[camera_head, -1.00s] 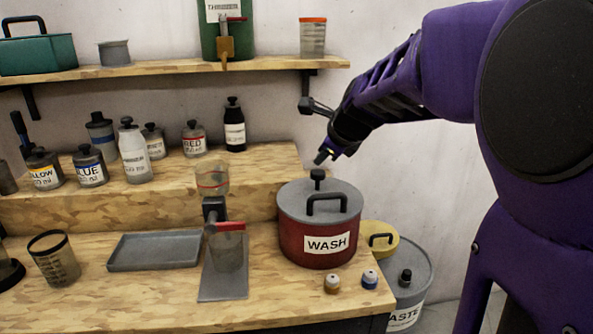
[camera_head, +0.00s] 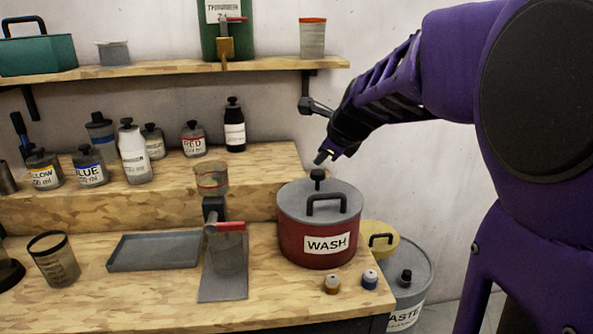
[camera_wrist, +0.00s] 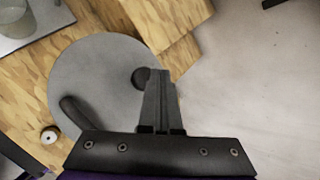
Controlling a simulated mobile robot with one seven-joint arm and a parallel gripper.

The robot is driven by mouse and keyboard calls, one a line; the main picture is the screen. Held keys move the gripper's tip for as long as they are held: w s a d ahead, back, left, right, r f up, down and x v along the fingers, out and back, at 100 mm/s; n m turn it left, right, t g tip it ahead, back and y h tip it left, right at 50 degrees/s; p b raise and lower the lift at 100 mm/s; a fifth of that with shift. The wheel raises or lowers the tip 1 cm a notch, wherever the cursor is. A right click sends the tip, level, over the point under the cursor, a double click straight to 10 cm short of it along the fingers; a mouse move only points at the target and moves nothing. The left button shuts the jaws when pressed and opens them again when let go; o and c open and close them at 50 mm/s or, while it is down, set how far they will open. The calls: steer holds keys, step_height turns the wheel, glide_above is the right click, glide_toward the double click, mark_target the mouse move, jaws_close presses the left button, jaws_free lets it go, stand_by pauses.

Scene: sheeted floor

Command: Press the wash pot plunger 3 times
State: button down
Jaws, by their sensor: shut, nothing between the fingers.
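The red wash pot (camera_head: 292,238) with a grey lid and a "WASH" label stands upright on the wooden bench, right of centre. Its black plunger (camera_head: 317,176) sticks up from the lid behind the black arched handle (camera_head: 327,200). My gripper (camera_head: 322,157) is shut and empty, just above the plunger knob; in the head view a small gap seems to show. In the wrist view my shut fingers (camera_wrist: 160,76) overlap the edge of the dark plunger knob (camera_wrist: 141,77) above the round grey lid (camera_wrist: 85,65). I cannot tell whether they touch.
A grey waste pot (camera_head: 415,275) is to the right, below the bench. A dispenser stand with a red lever (camera_head: 230,226) and a grey tray (camera_head: 155,251) are left. Labelled bottles (camera_head: 134,155) line the raised step.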

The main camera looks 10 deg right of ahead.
mark_target(319, 171)
steer(key=shift+f, duration=0.1)
stand_by(0.4)
steer(key=shift+f, duration=0.35)
steer(key=shift+f+b, duration=0.9)
steer(key=shift+f, duration=0.4)
stand_by(1.2)
steer(key=shift+r, duration=0.15)
steer(key=shift+r+p, duration=1.55)
steer(key=shift+p, duration=0.25)
step_height(319, 171, up, 5)
steer(key=p, duration=0.5)
stand_by(1.6)
